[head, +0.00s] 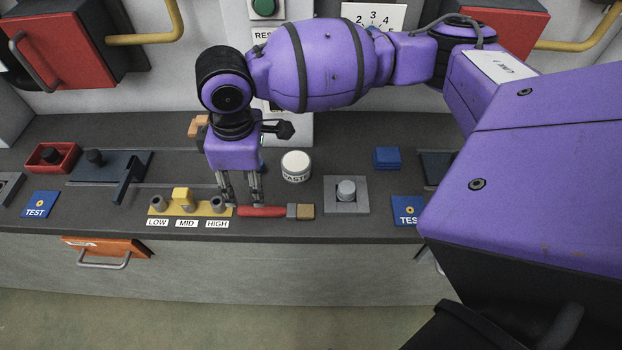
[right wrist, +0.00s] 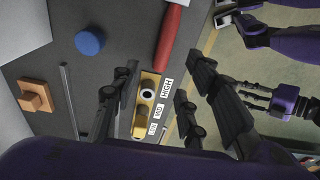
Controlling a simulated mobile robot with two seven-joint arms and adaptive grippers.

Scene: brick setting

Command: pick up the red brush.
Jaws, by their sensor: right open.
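The red brush (head: 262,211) lies on the dark grey counter near its front edge. Its red handle points left, and its tan head is at the right. My right gripper (head: 241,203) points down at the left end of the handle, with its fingers apart. In the right wrist view the red handle (right wrist: 168,42) lies beyond the open fingers of the right gripper (right wrist: 160,80), and the brush head is out of frame. A purple and black hand, seemingly my left gripper (right wrist: 248,95), shows away from the counter; its finger opening is unclear.
A yellow switch strip (head: 185,209) marked LOW, MID, HIGH sits just left of the brush. A white round tin (head: 296,166) stands behind it, and a grey plate with a knob (head: 346,190) is to its right.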

